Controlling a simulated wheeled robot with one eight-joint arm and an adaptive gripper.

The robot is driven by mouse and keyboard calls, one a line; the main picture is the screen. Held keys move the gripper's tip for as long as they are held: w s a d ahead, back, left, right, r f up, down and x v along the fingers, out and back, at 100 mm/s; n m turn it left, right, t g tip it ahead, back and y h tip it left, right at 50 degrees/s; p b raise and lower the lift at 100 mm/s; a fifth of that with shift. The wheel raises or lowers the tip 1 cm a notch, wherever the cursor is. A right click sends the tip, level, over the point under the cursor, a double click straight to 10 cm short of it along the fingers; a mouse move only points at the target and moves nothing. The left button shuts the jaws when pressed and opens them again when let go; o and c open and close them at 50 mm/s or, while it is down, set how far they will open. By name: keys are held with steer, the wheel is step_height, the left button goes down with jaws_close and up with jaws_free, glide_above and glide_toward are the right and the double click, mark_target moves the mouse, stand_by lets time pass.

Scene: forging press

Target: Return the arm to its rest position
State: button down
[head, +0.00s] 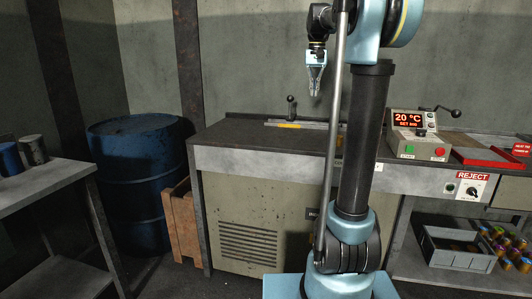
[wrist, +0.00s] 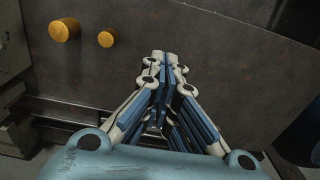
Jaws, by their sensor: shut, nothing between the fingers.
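My gripper (head: 315,90) hangs in the air in the head view, fingers pointing down, above the back of the dark workbench (head: 225,136). It is shut and empty, with the fingers together. The wrist view shows the closed fingertips (wrist: 165,58) with a dark metal surface below them. My arm stands upright in the head view, and its dark column hides part of the bench. Two orange-gold round pieces, a larger one (wrist: 64,29) and a smaller one (wrist: 106,39), show at the upper left of the wrist view, apart from the fingers.
A blue drum (head: 140,180) stands left of the bench, beside a grey side table (head: 40,180). A control box (head: 416,135) reading 20 °C and a red tray (head: 485,155) are at the right. A grey crate (head: 457,260) sits on the lower shelf. The air around my gripper looks clear.

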steer(key=s+f+n+t, duration=0.2)
steer(key=s+f+n, duration=0.1)
steer(key=s+f, duration=3.2)
steer(key=shift+f, duration=0.35)
steer(key=shift+w+f, duration=0.2)
steer(key=shift+w, duration=0.2)
steer(key=shift+s, duration=0.1)
